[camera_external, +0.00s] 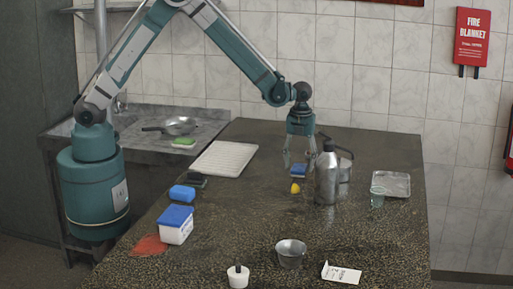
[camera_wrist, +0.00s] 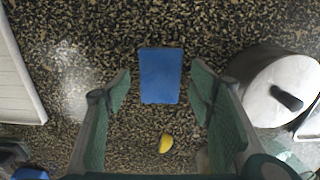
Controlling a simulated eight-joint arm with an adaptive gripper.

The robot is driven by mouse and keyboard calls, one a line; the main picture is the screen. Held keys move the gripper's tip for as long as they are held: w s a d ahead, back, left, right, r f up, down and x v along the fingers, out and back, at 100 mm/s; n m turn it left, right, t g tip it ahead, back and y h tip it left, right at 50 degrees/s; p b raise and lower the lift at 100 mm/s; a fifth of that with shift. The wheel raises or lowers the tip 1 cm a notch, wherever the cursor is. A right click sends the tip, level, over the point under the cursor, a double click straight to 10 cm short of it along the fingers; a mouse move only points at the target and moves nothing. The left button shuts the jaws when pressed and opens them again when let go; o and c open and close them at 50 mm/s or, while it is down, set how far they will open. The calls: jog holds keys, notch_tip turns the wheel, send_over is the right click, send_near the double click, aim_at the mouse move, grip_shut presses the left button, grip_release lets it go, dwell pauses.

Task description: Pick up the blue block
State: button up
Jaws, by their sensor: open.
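The blue block (camera_external: 299,171) lies flat on the dark speckled counter, left of a steel bottle. In the wrist view the blue block (camera_wrist: 160,76) is a plain rectangle in the gap between my fingers, nearer their tips. My gripper (camera_external: 299,161) points down over the block, fingers spread on either side. In the wrist view my gripper (camera_wrist: 160,88) is open and empty, with bare counter showing between each finger and the block. I cannot tell exactly how high the fingertips are above the counter.
The steel bottle (camera_external: 326,181) stands close on the right, with a jug behind it. A small yellow object (camera_external: 295,188) lies just in front of the block. A blue sponge-like piece (camera_external: 182,193), blue-lidded tub (camera_external: 175,226) and white ribbed tray (camera_external: 224,159) are to the left.

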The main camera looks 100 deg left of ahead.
aim_at(299, 167)
jog(key=shift+f, duration=0.4)
jog(key=c, duration=1)
jog(key=shift+r, duration=0.1)
notch_tip(299, 167, up, 10)
jog(key=shift+b, duration=0.3)
dwell(0.7)
